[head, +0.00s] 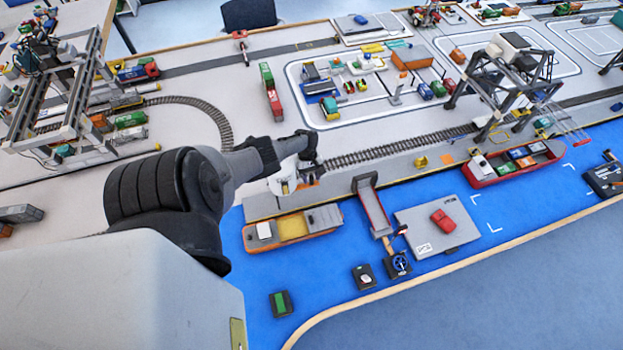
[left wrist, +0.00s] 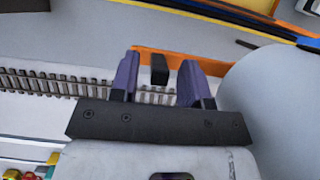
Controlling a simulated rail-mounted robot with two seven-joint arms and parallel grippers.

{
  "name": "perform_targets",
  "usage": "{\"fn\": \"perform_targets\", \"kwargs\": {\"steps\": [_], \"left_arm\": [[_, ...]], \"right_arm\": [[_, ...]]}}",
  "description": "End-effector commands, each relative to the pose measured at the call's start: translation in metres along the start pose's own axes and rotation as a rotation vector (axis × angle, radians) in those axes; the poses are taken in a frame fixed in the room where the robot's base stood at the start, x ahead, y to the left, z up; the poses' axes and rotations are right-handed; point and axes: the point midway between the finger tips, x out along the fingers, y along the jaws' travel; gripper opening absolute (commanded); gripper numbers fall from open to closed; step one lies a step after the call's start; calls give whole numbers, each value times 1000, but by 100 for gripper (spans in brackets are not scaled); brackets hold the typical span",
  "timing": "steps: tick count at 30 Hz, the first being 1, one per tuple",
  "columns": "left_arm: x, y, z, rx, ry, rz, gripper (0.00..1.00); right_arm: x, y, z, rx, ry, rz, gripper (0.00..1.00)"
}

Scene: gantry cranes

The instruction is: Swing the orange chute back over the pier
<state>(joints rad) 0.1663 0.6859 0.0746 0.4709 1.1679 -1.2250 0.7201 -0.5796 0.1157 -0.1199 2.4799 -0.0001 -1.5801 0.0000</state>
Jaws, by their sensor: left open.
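My left gripper (head: 287,190) points down at the pier's edge in the head view, beside the rail track. In the left wrist view its two purple fingers (left wrist: 158,80) are apart. A black peg (left wrist: 159,70) stands between the fingertips; I cannot tell whether they touch it. Behind it is an orange-edged piece (left wrist: 222,69), which looks like the orange chute. A small orange patch next to the gripper in the head view is mostly hidden by my arm. A separate grey ramp with red sides (head: 372,205) reaches over the blue water.
A large pale cylinder (left wrist: 275,100) stands close on the right in the left wrist view. An orange barge (head: 292,228) floats just below the gripper. Open blue water lies in front.

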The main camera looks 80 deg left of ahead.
Motion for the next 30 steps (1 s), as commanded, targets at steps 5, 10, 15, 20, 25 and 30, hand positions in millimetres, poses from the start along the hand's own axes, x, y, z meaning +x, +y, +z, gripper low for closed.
{"fn": "perform_targets", "kwargs": {"steps": [5,10,15,20,25,30], "left_arm": [[-42,0,1,1,3,0,43],[-73,-1,0,1,3,0,43],[-98,-1,0,0,2,0,43],[-112,0,0,-1,1,1,43],[-118,0,0,-2,1,0,43],[-119,0,0,-2,1,1,43]], "right_arm": [[-20,2,-6,-6,-1,5,0],[-28,4,-8,-9,-1,7,0],[-32,4,-10,-9,-1,7,0],[-34,3,-10,-7,-1,5,0],[-35,2,-11,-3,-1,2,0],[-35,1,-11,0,0,-1,0]]}}
